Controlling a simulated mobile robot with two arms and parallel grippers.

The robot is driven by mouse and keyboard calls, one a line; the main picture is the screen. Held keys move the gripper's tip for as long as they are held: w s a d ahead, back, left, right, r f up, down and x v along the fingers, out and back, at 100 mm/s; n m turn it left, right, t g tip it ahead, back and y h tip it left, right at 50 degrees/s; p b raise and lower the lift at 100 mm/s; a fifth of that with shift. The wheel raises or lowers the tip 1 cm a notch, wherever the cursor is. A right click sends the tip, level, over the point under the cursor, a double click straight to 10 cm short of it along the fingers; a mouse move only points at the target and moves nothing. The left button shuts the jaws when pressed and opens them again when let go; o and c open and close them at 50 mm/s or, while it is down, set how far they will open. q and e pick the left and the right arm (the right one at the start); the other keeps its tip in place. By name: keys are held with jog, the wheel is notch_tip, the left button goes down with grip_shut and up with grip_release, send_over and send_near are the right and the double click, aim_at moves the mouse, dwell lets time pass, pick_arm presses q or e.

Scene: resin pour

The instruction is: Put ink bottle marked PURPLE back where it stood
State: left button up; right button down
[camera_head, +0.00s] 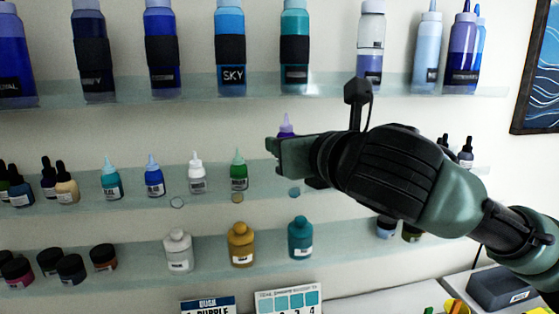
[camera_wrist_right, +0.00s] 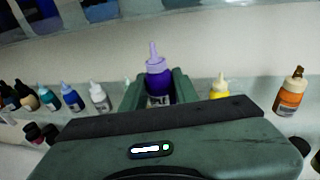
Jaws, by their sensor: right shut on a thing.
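The purple ink bottle (camera_wrist_right: 158,85) has a lilac nozzle cap and stands upright between the fingers of my right gripper (camera_wrist_right: 160,92) in the wrist view. Its lower part and label are mostly hidden by the gripper. In the head view only its top (camera_head: 286,125) shows above my right gripper (camera_head: 275,152), which is shut on it in front of the middle shelf (camera_head: 215,200). I cannot tell whether the bottle touches the shelf. My left gripper is not in view.
A green bottle (camera_head: 239,170) and a white bottle (camera_head: 197,172) stand left of the gripper. A yellow bottle (camera_wrist_right: 220,90) and an orange bottle (camera_wrist_right: 291,95) stand right of it.

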jog(key=p, duration=0.2)
send_over(280, 185)
jog(key=shift+s+f, duration=0.2)
jog(key=shift+f, duration=0.95)
notch_tip(280, 185, down, 4)
jog(key=shift+s+r+p, duration=0.1)
jog(key=shift+r+p, duration=0.05)
jog(key=shift+p, duration=0.25)
jog(key=shift+w+f+p, duration=0.25)
jog(key=shift+f+p, duration=0.15)
jog(key=shift+f, duration=0.05)
jog(key=shift+f, duration=0.2)
jog(key=c, duration=1.1)
grip_release()
